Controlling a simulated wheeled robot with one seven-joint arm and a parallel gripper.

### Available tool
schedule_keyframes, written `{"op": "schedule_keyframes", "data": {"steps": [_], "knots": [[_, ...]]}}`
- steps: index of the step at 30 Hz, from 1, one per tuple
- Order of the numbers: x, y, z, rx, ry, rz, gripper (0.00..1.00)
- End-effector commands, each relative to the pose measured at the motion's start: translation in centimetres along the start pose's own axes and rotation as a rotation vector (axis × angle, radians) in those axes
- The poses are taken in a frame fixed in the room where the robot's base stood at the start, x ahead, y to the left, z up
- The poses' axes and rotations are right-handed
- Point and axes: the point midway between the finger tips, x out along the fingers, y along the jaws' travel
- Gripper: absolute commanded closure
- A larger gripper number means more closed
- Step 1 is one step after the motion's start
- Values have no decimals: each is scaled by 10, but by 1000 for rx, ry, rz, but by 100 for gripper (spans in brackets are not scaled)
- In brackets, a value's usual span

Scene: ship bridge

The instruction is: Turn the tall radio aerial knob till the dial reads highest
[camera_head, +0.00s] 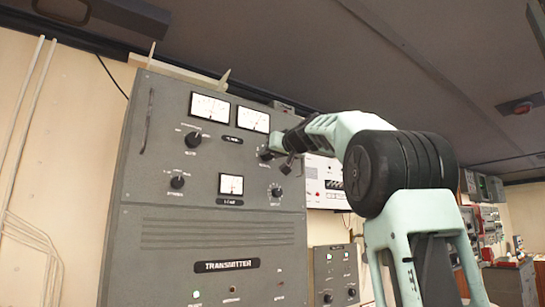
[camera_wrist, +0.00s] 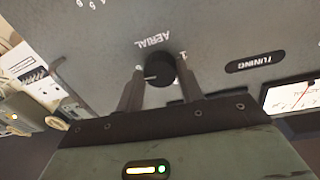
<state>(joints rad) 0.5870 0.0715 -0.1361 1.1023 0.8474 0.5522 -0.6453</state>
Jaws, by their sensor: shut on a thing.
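The tall grey transmitter cabinet (camera_head: 215,165) fills the middle of the head view. My gripper (camera_head: 275,151) reaches its upper right face. In the wrist view the black aerial knob (camera_wrist: 160,69) sits between the two fingers of my gripper (camera_wrist: 160,85), which is shut on it. The lettering AERIAL shows upside down beside the knob. In the head view the gripper mostly hides this knob. Two white meters, the left one (camera_head: 210,107) and the right one (camera_head: 254,119), are above; their needle readings are too small to tell. Part of a meter (camera_wrist: 291,96) shows beside a TUNING plate (camera_wrist: 255,62).
Other black knobs (camera_head: 193,139) and a smaller meter (camera_head: 231,184) are on the same panel. A vertical handle (camera_head: 147,122) stands out at its left. A white panel unit (camera_head: 325,178) is to the right, behind my arm.

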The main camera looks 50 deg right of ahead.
Motion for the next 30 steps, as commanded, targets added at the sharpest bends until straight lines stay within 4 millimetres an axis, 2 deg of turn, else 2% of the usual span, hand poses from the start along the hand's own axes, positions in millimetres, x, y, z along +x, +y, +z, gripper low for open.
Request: {"op": "schedule_keyframes", "data": {"steps": [5, 18, 30], "knots": [[0, 2, 6, -123, 13, 0, 85], [0, 2, 4, -455, 39, -5, 85], [0, 2, 2, -602, 50, -9, 85]]}}
